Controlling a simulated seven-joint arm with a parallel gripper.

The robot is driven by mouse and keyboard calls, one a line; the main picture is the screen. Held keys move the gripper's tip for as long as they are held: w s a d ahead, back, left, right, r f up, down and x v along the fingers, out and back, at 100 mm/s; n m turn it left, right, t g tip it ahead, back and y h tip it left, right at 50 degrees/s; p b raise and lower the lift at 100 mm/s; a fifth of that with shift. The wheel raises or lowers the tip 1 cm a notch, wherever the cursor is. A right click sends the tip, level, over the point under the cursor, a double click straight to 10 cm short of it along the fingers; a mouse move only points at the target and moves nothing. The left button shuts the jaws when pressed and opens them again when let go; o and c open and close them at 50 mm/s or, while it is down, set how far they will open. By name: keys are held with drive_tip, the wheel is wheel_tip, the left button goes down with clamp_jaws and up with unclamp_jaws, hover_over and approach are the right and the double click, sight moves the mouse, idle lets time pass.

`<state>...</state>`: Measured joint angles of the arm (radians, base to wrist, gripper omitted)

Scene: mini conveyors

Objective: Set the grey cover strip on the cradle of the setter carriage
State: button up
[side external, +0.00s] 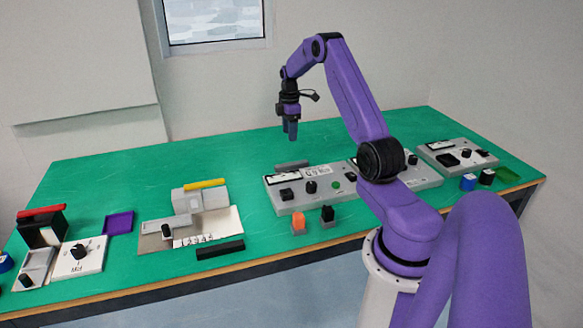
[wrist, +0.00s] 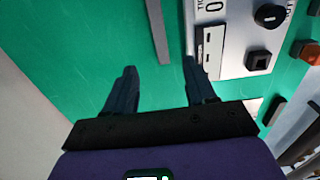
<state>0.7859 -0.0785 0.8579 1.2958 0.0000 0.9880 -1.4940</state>
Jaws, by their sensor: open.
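The grey cover strip (side external: 292,165) lies on the green table just behind the middle control box. In the wrist view the strip (wrist: 157,30) runs up from between my fingertips to the top edge. My gripper (side external: 290,138) hangs pointing down above the table near the strip, apart from it. Its fingers (wrist: 160,70) are spread and empty. A grey stepped unit (side external: 185,210) on a plate with a number scale stands left of centre and looks like the setter carriage. I cannot tell which part is its cradle.
The control box (side external: 325,202) has knobs and buttons. Orange (side external: 298,222) and black (side external: 328,216) blocks stand before it. A red bar (side external: 40,211) tops a black block at left.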

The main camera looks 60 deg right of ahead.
hover_over(291, 163)
drive_tip(key=f, duration=0.7)
drive_tip(key=shift+a+f, duration=0.3)
drive_tip(key=shift+a, duration=0.1)
drive_tip(key=shift+s+d+f, duration=0.1)
drive_tip(key=shift+d+f, duration=0.05)
drive_tip(key=shift+f, duration=1.2)
drive_tip(key=shift+s+d+f, duration=0.1)
drive_tip(key=shift+d+f, duration=0.05)
drive_tip(key=shift+f, duration=1.15)
clamp_jaws()
